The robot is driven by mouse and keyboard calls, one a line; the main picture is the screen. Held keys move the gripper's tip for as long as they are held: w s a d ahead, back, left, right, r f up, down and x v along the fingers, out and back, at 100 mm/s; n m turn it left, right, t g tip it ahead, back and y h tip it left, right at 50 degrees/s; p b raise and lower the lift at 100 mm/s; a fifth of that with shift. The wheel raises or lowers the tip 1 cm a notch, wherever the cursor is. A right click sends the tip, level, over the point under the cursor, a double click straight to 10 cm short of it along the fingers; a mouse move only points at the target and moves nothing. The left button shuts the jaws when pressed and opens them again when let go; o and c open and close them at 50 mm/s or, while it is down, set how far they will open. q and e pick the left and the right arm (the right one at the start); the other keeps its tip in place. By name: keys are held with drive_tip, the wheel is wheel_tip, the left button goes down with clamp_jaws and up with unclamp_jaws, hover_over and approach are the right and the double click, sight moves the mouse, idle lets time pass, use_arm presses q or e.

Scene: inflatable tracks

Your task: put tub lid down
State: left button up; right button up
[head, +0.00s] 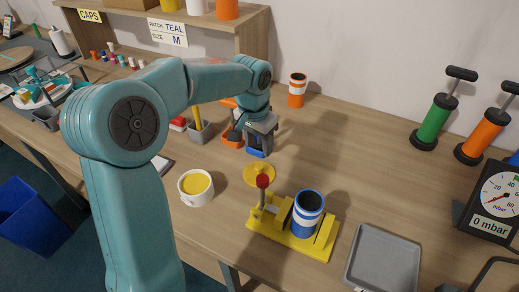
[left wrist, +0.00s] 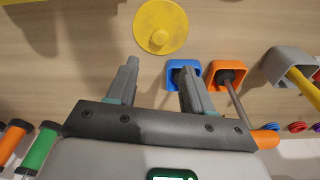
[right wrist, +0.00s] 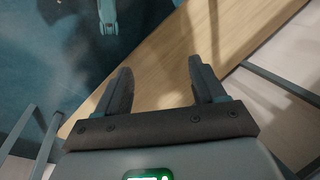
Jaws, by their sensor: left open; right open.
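The yellow tub lid (head: 259,173), a flat disc with a small knob, lies on the table behind the yellow stand. It also shows in the left wrist view (left wrist: 160,26), knob facing the camera, beyond my fingertips. The white tub (head: 196,197) stands upright to its left, uncovered, with yellow contents showing. My left gripper (head: 260,140) is open and empty, apart from the lid; its fingers show in the left wrist view (left wrist: 158,72). My right gripper (right wrist: 160,75) is open and empty; it is outside the head view.
The yellow stand (head: 325,238) holds a blue-and-white cylinder (head: 307,214). Blue (left wrist: 180,73) and orange (left wrist: 225,75) holders are close to my left fingers. A grey tray (head: 382,262) lies at front right. Pumps (head: 433,122) and a gauge (head: 494,205) stand right.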

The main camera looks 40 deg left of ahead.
use_arm(q)
wheel_tip(320, 180, up, 8)
drive_tip(key=s, duration=0.1)
drive_tip(key=shift+r+p, duration=0.15)
drive_tip(key=shift+p, duration=0.2)
drive_tip(key=shift+d, duration=0.1)
